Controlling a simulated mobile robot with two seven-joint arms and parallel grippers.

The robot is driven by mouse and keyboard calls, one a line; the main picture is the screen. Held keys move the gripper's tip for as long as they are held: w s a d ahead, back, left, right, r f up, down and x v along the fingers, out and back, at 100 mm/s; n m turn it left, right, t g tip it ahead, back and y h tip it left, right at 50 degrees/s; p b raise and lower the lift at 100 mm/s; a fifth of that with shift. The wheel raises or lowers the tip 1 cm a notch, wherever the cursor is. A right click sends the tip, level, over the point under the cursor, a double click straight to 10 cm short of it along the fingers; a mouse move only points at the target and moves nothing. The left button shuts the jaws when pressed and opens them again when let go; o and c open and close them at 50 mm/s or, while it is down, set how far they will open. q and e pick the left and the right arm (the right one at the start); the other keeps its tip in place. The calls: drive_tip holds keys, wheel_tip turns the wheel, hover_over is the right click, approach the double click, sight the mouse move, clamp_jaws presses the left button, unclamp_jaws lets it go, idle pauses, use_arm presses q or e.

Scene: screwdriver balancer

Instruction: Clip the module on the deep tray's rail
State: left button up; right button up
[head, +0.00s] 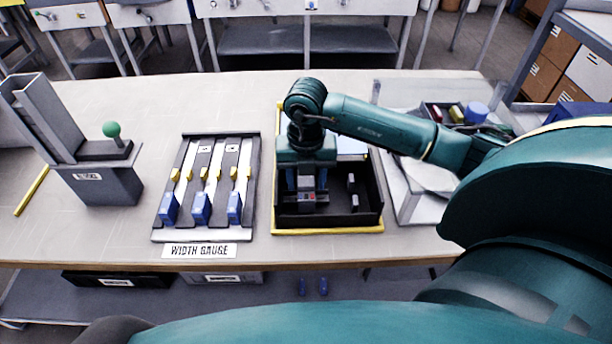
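The deep tray (368,222) is black inside with a yellow edge and sits on the table at the centre. My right gripper (306,188) points down into its left half. A small grey module (307,198) with a red detail shows low in the tray, at the fingertips. The fingers look spread to either side of it, but I cannot tell whether they grip it. Small light grey pieces (352,190) stand in the right half of the tray. The rail is not clearly visible; my gripper and wrist cover part of the tray. My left gripper is out of view.
Left of the tray lies the width gauge board (180,205) with several blue and yellow sliders. A grey chute stand (105,185) with a green knob is farther left. A light tray (410,205) and a bin of parts (455,113) are on the right, under my arm.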

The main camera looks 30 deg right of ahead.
drive_tip(key=shift+o, duration=1)
drive_tip(key=shift+r, duration=0.1)
wheel_tip(320, 180, up, 3)
drive_tip(key=shift+r, duration=0.2)
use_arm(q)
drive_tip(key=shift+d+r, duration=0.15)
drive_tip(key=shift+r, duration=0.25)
use_arm(e)
wheel_tip(320, 180, up, 10)
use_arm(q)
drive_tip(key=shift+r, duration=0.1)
use_arm(e)
drive_tip(key=shift+f, duration=0.1)
